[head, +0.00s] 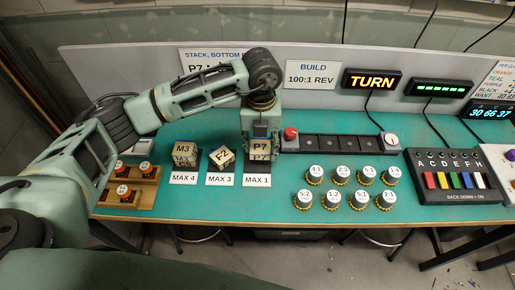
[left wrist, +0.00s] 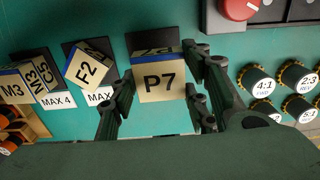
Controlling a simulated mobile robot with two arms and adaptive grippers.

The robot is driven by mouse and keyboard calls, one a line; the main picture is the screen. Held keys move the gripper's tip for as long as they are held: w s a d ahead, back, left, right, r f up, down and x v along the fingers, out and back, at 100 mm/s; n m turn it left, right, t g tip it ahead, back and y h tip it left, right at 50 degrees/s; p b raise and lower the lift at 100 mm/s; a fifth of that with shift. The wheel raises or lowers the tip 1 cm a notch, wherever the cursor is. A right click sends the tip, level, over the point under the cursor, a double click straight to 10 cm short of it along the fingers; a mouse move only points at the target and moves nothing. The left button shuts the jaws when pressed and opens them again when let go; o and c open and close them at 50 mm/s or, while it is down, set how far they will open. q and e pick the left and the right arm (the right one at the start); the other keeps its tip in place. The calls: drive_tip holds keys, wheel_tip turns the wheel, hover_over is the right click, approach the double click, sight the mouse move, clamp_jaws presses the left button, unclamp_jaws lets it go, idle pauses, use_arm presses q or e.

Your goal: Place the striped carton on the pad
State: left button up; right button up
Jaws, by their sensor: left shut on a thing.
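My left gripper (head: 260,140) is shut on the tan P7 carton (head: 260,147), which has a blue stripe along one edge. In the left wrist view the fingers (left wrist: 160,100) stand on both sides of the P7 carton (left wrist: 160,84). The carton is over the dark MAX 1 pad (head: 257,169); I cannot tell whether it touches. A tilted F2 carton (head: 221,157) sits at the MAX 3 pad. M3-labelled cartons (head: 184,149) stand at the MAX 4 pad, and blue edging also shows there in the wrist view. My right gripper is not in view.
A dark slotted rail with a red knob (head: 291,133) lies close to the right of the gripper. Several round gear knobs (head: 338,172) stand right of the pads. A wooden rack (head: 128,188) with orange-and-black pieces is at left. Teal bench shows bare in front.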

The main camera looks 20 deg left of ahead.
sight(257, 161)
use_arm(q)
drive_tip(key=shift+a+f, duration=0.2)
drive_tip(key=shift+a, duration=0.15)
drive_tip(key=shift+f, duration=0.25)
wheel_tip(257, 161, down, 3)
drive_tip(key=shift+f+p, duration=0.15)
drive_tip(key=shift+p, duration=0.65)
drive_tip(key=shift+w+f, duration=0.1)
drive_tip(key=shift+f, duration=0.15)
drive_tip(key=shift+f+b, duration=0.25)
drive_tip(key=shift+b, duration=0.05)
drive_tip(key=o, duration=1.1)
drive_tip(key=shift+r, duration=0.1)
drive_tip(key=shift+o, duration=0.2)
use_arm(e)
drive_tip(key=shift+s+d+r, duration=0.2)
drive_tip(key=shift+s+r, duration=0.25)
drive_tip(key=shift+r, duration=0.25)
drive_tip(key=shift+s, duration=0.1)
